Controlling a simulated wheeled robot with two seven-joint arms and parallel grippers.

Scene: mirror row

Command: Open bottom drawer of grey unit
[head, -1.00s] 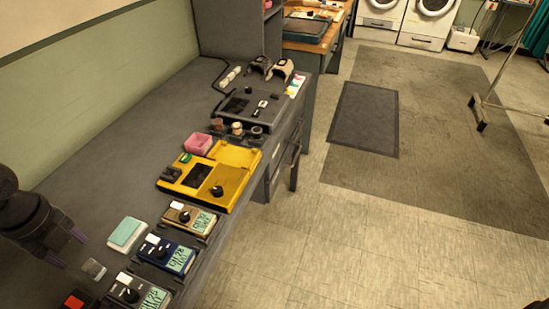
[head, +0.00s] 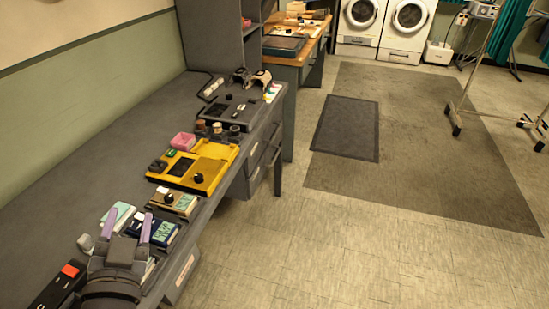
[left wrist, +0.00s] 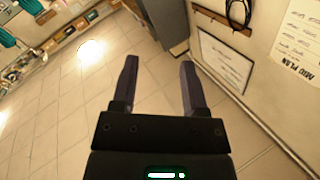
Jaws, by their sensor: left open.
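The grey desk (head: 85,150) runs along the left wall in the head view. Its drawer fronts (head: 266,150), with bar handles, face right under the far end, seen at a steep angle. I cannot tell clearly which drawer is the bottom one. Another grey front (head: 180,277) with a pale label shows below the near edge. My left gripper (head: 128,219) is open and empty, above the near end of the desktop and partly covering devices there. In the left wrist view its two fingers (left wrist: 158,62) are apart with only floor between them. My right gripper is not in view.
A grey shelf (head: 215,45) stands at the far end. Open tiled floor (head: 300,240) and a dark mat (head: 345,128) lie to the right.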

